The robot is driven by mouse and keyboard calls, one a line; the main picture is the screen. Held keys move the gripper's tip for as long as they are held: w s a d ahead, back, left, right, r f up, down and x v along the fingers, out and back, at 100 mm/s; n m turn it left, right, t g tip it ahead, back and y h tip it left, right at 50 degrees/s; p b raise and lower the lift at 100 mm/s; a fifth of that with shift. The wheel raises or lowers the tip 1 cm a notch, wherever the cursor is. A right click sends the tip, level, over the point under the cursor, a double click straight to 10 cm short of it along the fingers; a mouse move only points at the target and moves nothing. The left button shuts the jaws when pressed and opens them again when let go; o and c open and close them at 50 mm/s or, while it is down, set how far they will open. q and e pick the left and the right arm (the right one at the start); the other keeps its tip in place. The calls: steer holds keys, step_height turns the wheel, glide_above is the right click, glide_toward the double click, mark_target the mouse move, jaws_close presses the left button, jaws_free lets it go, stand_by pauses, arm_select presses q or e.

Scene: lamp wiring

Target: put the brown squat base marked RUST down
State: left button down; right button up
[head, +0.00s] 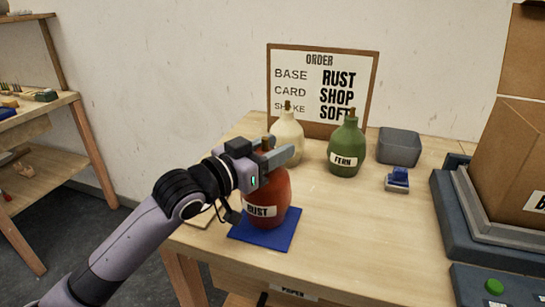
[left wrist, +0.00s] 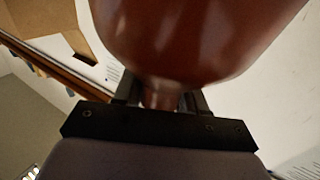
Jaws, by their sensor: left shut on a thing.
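The brown squat base marked RUST (head: 270,197) is upright over the blue mat (head: 252,238) near the table's front left. I cannot tell whether its bottom touches the mat. My left gripper (head: 268,152) is shut on its neck, and the fingers partly hide the top. In the left wrist view the glossy brown body of the RUST base (left wrist: 190,35) fills the upper middle, with its neck between the fingers of my left gripper (left wrist: 160,98). My right gripper is not in view.
A cream base (head: 287,135) and a green base marked FERN (head: 346,150) stand behind. A grey block (head: 399,147), a small blue item (head: 398,180) and a cardboard box (head: 510,170) are to the right. An order board (head: 322,85) stands at the back. The table's front middle is clear.

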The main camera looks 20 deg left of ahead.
arm_select(q)
steer(key=shift+f, duration=0.65)
steer(key=c, duration=0.6)
jaws_free()
steer(key=shift+f, duration=0.2)
steer(key=shift+c, duration=0.2)
steer(key=shift+r, duration=0.2)
steer(key=shift+s+a+f, duration=0.1)
steer(key=shift+s+a, duration=0.05)
steer(key=shift+s, duration=0.1)
steer(key=b+v, duration=0.1)
steer(key=v, duration=1)
steer(key=shift+s, duration=0.2)
steer(key=shift+s+a, duration=0.1)
